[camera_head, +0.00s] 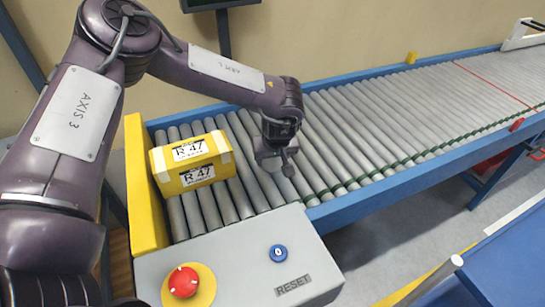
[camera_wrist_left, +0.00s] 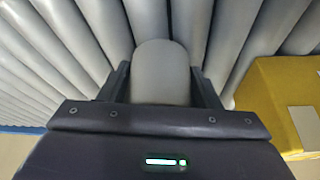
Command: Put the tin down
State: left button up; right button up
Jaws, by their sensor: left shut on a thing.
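The tin (camera_wrist_left: 162,72) is a plain grey cylinder with a rounded outline in the left wrist view. It sits between the two dark fingers of my left gripper (camera_wrist_left: 160,88), which is shut on it. In the head view my left gripper (camera_head: 276,160) hangs over the roller conveyor (camera_head: 325,145), to the right of the yellow box. The tin is mostly hidden there by the gripper. I cannot tell whether it touches the rollers. My right gripper is not in view.
A yellow box (camera_head: 190,163) marked R 47 lies on the rollers near the yellow end stop (camera_head: 145,195). A grey control panel (camera_head: 235,260) with a red button (camera_head: 183,281) and a blue button (camera_head: 278,253) stands in front. The rollers farther right are clear.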

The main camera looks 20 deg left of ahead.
pick_arm(q)
jog(key=shift+f, duration=0.1)
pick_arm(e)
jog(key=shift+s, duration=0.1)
pick_arm(q)
jog(key=o, duration=0.8)
jog(key=shift+o, duration=1.2)
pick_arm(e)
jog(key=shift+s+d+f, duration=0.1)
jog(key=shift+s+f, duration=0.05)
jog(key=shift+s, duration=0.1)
